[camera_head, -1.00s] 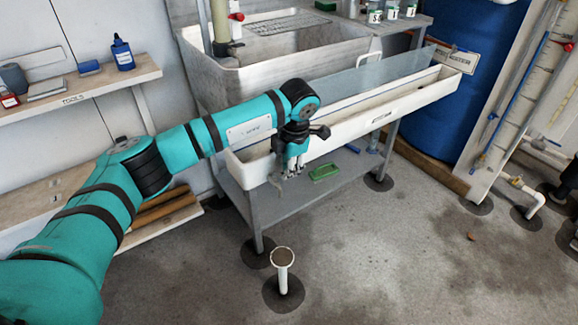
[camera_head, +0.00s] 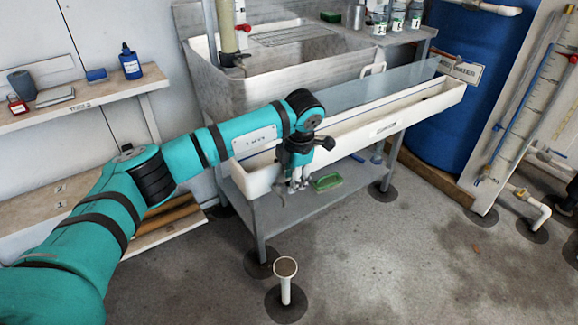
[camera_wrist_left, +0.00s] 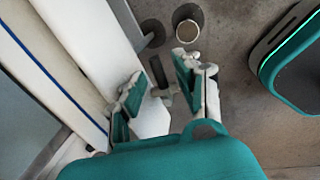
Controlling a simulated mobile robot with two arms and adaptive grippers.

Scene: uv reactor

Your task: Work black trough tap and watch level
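The long white trough (camera_head: 395,128) slopes along the front of the grey sink stand. It shows at the left in the wrist view (camera_wrist_left: 78,45), with a blue line along it. My left gripper (camera_head: 298,186) hangs at the trough's near front side. In the left wrist view its fingers (camera_wrist_left: 157,82) are apart, one on each side of a small dark piece (camera_wrist_left: 158,72), which looks like the black tap. I cannot tell whether they touch it. In the head view the tap is hidden behind the gripper. The water level inside the trough is not clear. My right gripper is out of view.
A white standpipe (camera_head: 286,282) rises from the floor below the gripper; it also shows in the wrist view (camera_wrist_left: 187,30). A green item (camera_head: 328,182) lies on the lower shelf. A blue barrel (camera_head: 455,115) stands behind the trough's far end. Floor at front right is clear.

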